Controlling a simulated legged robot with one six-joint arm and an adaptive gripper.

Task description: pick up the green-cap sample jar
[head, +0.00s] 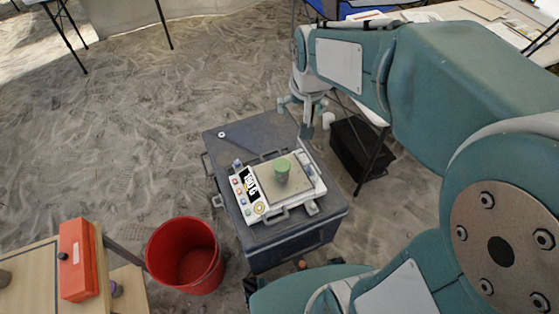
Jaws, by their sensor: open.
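The green-cap sample jar (282,169) stands upright on the square plate of a white scale-like device (247,194). The device rests on a dark grey case (235,138). My gripper (307,128) is open and empty, pointing down at the far right edge of the case. It is apart from the jar, behind it and a little to the right in the head view. The jar's lower part is small in view, and its contents cannot be told.
A red bucket (184,256) stands on the sand left of the case. An orange box (78,260) sits on a wooden table (30,285) at the lower left. A black crate (362,150) stands right of the case, by table legs. Open sand lies at the upper left.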

